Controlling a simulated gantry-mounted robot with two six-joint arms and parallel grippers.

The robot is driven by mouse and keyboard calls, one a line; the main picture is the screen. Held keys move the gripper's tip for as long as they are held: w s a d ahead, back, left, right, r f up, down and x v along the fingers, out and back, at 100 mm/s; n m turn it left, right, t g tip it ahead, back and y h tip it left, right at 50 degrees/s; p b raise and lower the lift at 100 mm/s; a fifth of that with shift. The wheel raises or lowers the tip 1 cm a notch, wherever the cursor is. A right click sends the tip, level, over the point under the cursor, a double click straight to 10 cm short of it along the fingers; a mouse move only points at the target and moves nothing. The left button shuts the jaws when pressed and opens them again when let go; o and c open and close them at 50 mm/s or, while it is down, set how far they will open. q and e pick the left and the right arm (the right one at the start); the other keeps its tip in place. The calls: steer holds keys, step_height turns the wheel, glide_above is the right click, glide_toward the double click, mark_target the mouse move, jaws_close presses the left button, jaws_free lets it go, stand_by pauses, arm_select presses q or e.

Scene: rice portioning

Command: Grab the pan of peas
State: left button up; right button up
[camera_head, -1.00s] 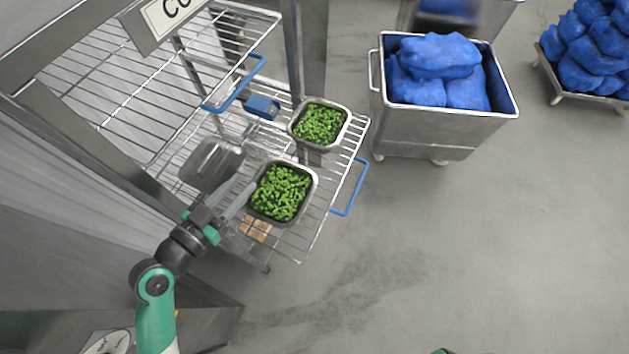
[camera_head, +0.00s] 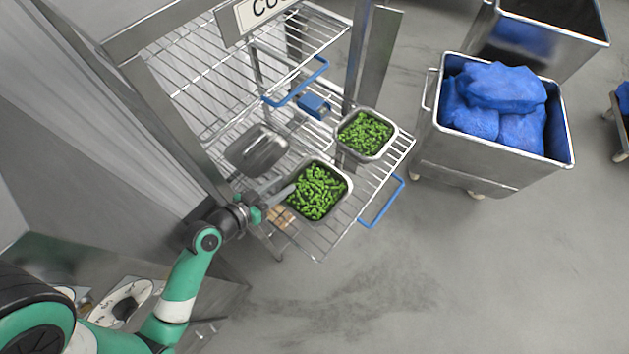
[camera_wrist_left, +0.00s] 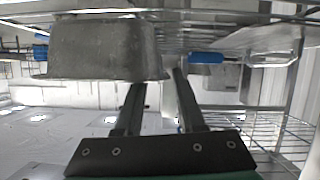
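Two metal pans of peas stand on the wire rack shelf. The front pan (camera_head: 347,198) is filled with green peas (camera_head: 317,190); the other pan of peas (camera_head: 364,133) is behind it to the right. My left gripper (camera_head: 284,190) reaches in from the left, at the front pan's left side. In the left wrist view its two fingers (camera_wrist_left: 158,80) are spread apart, with a grey metal pan (camera_wrist_left: 105,48) just ahead and to the left. I cannot tell whether they touch it. My right gripper is not in view.
A grey metal container (camera_head: 257,150) sits left of the pans. The rack has blue handles (camera_head: 382,203) and a post beside the rear pan. A metal cart with blue bags (camera_head: 500,90) stands at right. The floor in front is clear.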

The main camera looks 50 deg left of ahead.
mark_target(295, 175)
arm_select(q)
steer(key=x, duration=0.5)
steer(key=shift+w+r+p, duration=0.1)
steer(key=shift+w+p, duration=0.2)
steer(key=shift+w, duration=0.05)
steer(key=shift+c, duration=0.3)
jaws_close()
stand_by(0.8)
steer(key=shift+r, duration=0.15)
